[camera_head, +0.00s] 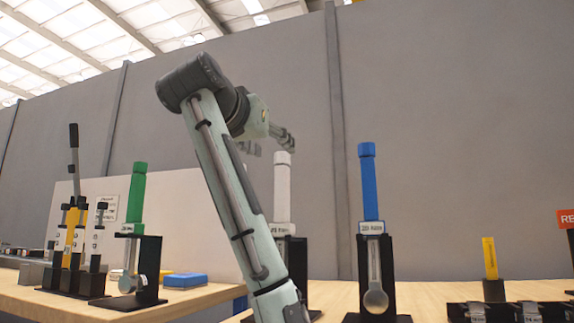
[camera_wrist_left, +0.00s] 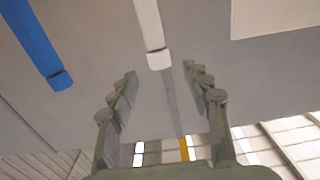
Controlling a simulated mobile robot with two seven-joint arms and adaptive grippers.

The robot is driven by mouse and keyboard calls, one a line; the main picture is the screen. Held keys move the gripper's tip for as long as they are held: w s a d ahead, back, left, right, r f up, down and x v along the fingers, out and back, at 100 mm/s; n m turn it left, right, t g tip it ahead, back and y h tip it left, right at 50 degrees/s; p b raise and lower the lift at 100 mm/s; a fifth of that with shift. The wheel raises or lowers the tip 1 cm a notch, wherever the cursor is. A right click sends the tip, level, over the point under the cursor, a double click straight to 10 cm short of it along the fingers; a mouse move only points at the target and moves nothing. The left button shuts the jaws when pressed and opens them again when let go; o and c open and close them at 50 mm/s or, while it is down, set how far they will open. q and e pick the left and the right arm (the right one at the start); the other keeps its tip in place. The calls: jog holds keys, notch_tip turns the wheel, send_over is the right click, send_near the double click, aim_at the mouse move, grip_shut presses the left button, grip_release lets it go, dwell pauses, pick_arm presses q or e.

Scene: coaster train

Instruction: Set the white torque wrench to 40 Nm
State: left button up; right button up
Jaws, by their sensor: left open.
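The white torque wrench (camera_head: 282,185) stands upright in a black holder, its grip end up. A small label (camera_head: 285,229) sits below its handle, too small to read surely. My left arm hides part of its holder and lower part. My left gripper (camera_head: 275,145) is open and empty by the top of the white handle. In the left wrist view, the open fingers (camera_wrist_left: 160,75) point toward the white handle (camera_wrist_left: 148,25), whose end shows near the gap between the fingertips. I cannot tell the exact distance. My right gripper is not in view.
A blue wrench (camera_head: 369,185) stands in a black holder to the right, a green wrench (camera_head: 137,195) to the left. A blue box (camera_head: 185,280) lies on the left table.

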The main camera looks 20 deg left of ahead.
aim_at(279, 154)
pick_arm(q)
jog(key=w, duration=0.6)
jog(key=shift+w+d, duration=0.1)
jog(key=shift+w, duration=0.25)
grip_shut()
